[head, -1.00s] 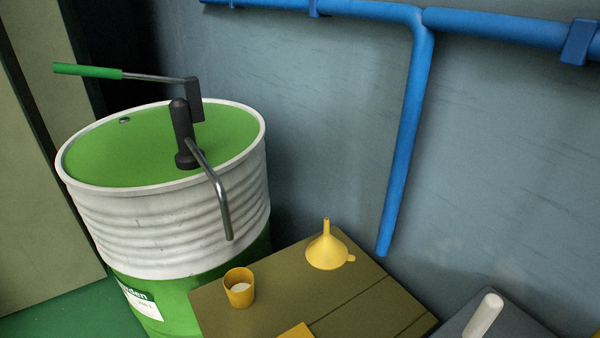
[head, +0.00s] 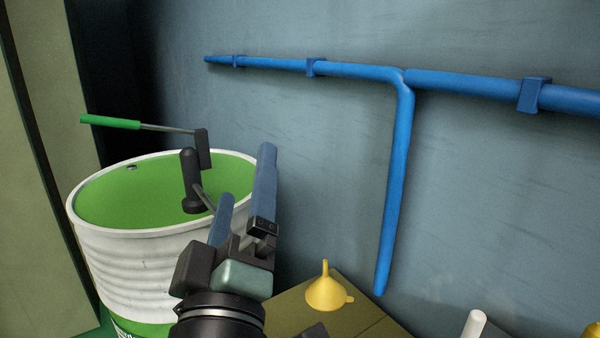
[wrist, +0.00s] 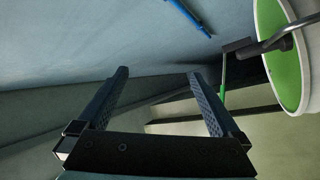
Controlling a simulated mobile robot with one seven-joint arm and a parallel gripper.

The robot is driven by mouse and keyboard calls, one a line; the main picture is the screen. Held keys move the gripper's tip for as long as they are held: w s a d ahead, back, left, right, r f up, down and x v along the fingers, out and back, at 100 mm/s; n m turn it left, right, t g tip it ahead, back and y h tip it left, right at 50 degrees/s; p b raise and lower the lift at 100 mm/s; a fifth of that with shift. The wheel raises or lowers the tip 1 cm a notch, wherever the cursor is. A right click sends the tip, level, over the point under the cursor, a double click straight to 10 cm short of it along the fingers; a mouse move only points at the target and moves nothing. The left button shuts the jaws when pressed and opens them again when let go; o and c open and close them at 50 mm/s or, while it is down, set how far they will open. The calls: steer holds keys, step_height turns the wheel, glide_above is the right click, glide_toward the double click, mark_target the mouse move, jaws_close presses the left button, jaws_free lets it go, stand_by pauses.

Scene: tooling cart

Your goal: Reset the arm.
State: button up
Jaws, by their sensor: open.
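My gripper (head: 246,178) is raised in the lower middle of the head view, with its two blue fingers pointing up. The fingers are apart and nothing is between them. In the head view it overlaps the right side of the green and white drum (head: 125,250) and hides part of the pump spout. The wrist view also shows my gripper (wrist: 158,78), its fingers spread and empty against the wall and floor. The drum (wrist: 312,50) is at the right edge of that view.
A hand pump (head: 190,180) with a green handle stands on the drum. A yellow funnel (head: 325,290) sits on the brown cart top (head: 365,318). A white-handled item (head: 474,324) is to its right. Blue pipes (head: 395,180) run along the wall.

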steer(key=s+d+r+m+t, duration=0.3)
steer(key=s+r+m, duration=0.25)
steer(key=r, duration=0.35)
steer(key=s+d+r+m+t, duration=0.3)
steer(key=s+r+m, duration=0.25)
steer(key=r, duration=0.45)
step_height(320, 180, up, 23)
steer(key=w+p, duration=0.1)
steer(key=p, duration=2.4)
steer(key=shift+w+g, duration=0.25)
steer(key=shift+g, duration=0.05)
steer(key=shift+a+r, duration=0.1)
